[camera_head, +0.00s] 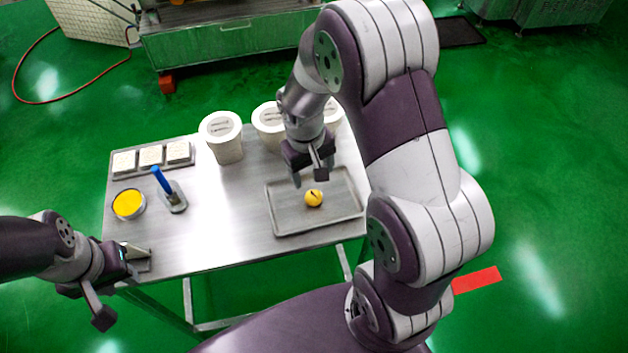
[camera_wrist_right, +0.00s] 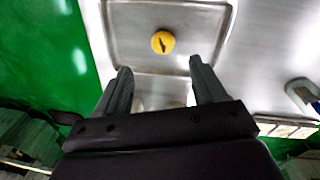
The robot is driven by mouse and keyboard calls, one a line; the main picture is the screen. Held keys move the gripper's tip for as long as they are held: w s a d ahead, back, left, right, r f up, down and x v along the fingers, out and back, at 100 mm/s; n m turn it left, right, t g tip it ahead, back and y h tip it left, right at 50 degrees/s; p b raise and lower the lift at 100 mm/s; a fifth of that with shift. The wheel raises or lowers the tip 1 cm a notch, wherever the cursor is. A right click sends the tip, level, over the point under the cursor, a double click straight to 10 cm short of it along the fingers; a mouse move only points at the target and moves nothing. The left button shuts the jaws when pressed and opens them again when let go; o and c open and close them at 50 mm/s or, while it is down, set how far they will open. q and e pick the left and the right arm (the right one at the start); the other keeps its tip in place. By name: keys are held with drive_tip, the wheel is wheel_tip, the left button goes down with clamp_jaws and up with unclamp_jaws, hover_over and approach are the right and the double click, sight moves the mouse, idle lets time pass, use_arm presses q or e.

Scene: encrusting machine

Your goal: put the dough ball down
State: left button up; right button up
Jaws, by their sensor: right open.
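The dough ball (camera_head: 313,198) is yellow with a dark mark on top. It rests on the metal tray (camera_head: 345,196) at the right of the table. My right gripper (camera_head: 309,178) is just above and behind it, fingers pointing down. In the right wrist view the dough ball (camera_wrist_right: 163,42) lies on the tray (camera_wrist_right: 125,18) beyond the spread fingertips of my right gripper (camera_wrist_right: 160,67), with nothing between them. My left gripper (camera_head: 126,285) is open and empty at the table's front left corner.
White lidded tubs (camera_head: 222,138) stand along the back of the table, partly behind my right arm. A tray of white square pieces (camera_head: 151,157), a bowl of yellow filling (camera_head: 128,204) and a blue-handled tool (camera_head: 162,180) are at the left. The table's middle is clear.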

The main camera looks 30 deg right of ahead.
drive_tip(key=s+a+r+t+y, duration=0.1)
drive_tip(key=s+a+r, duration=0.3)
drive_tip(key=s, duration=0.4)
drive_tip(key=shift+r, duration=0.45)
drive_tip(key=shift+s, duration=0.25)
drive_tip(key=shift+w, duration=0.1)
drive_tip(key=shift+c, duration=0.4)
